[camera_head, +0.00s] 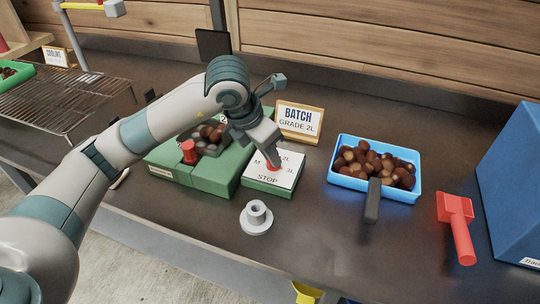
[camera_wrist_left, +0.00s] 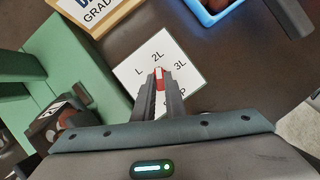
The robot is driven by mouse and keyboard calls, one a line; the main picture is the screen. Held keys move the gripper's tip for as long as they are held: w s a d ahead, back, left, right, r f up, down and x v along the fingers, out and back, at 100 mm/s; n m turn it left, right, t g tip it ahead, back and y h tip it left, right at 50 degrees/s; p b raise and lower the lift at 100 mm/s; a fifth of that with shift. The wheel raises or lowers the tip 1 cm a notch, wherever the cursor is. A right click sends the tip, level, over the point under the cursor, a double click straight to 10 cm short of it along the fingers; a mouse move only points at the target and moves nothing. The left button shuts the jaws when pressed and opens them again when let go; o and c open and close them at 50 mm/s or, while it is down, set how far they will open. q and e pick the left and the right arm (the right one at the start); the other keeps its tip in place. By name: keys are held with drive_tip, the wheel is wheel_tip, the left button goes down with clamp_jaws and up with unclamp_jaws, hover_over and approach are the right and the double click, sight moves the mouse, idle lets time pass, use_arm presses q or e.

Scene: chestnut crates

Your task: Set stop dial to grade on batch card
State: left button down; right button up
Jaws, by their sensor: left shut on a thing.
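The stop dial (camera_head: 273,166) is a red knob on a white plate (camera_head: 259,182) marked M, L, 2L, 3L and STOP, on a green base. My left gripper (camera_head: 274,161) comes down on it from above and is shut on the knob. In the left wrist view, the red dial (camera_wrist_left: 159,78) shows between the fingertips (camera_wrist_left: 159,86), with its visible end toward the 2L mark. The fingers hide the rest of the dial and part of STOP. The batch card (camera_head: 298,122), in a wooden frame behind the plate, reads BATCH GRADE 2L. My right gripper is not in view.
A green machine (camera_head: 214,170) with a red knob and chestnuts stands left of the dial. A blue tray (camera_head: 374,190) of chestnuts, a red tool (camera_head: 458,228) and a blue box (camera_head: 512,165) stand to the right. A grey flanged piece (camera_head: 257,218) sits in front.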

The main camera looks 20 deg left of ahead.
use_arm(q)
drive_tip(key=shift+r, duration=0.1)
drive_tip(key=c, duration=1.8)
unclamp_jaws()
drive_tip(key=v, duration=1.7)
drive_tip(key=shift+r, duration=0.2)
